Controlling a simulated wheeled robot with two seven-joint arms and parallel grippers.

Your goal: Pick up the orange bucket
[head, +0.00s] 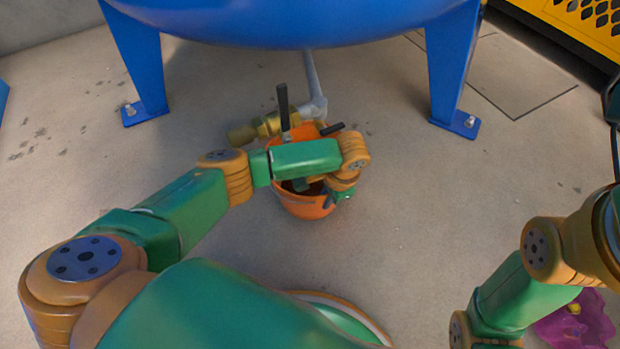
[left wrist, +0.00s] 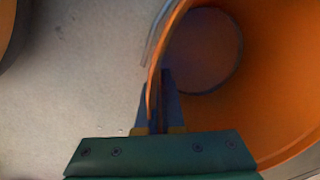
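The orange bucket (head: 303,207) stands on the concrete floor below the brass valve of the blue tank. My left forearm and wrist cover part of its opening in the head view. In the left wrist view the bucket's inner wall (left wrist: 275,90) fills the right side. My left gripper (left wrist: 158,98) has one finger outside and one inside the bucket, with the rim between them. The fingers are close together and look shut on the rim. In the head view the left gripper (head: 330,202) is at the bucket's right near side, mostly hidden. My right gripper is out of view.
The blue tank (head: 290,22) stands on legs behind the bucket. A grey pipe (head: 314,85) and brass valve (head: 262,127) with a dark lever hang close over the bucket's back. A purple crumpled thing (head: 572,328) lies at lower right.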

